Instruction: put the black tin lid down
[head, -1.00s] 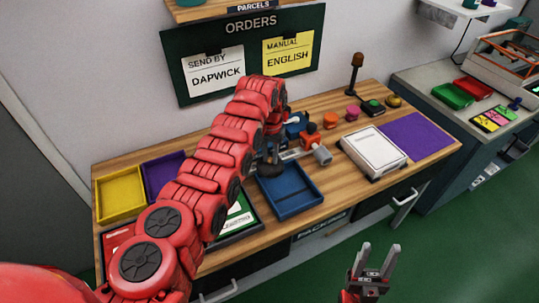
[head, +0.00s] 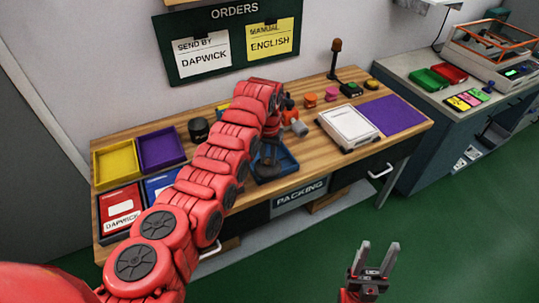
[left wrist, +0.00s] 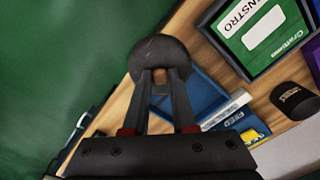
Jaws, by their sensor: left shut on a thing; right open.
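My left gripper (left wrist: 160,95) is shut on the black tin lid (left wrist: 160,52), a dark round disc held between the fingertips. In the head view the left gripper (head: 270,148) is over the blue tray (head: 290,166), with the lid (head: 266,169) dark below it. I cannot tell whether the lid touches the tray. A black tin (head: 198,130) stands at the back of the bench, left of the tray; it also shows in the left wrist view (left wrist: 294,100). My right gripper (head: 377,262) is open and empty, in front of the bench.
Yellow (head: 115,161) and purple (head: 161,148) trays lie at the bench's left, with a red DAPWICK box (head: 121,209) in front. A white device (head: 349,124) and purple mat (head: 394,115) lie to the right. My left arm hides part of the bench.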

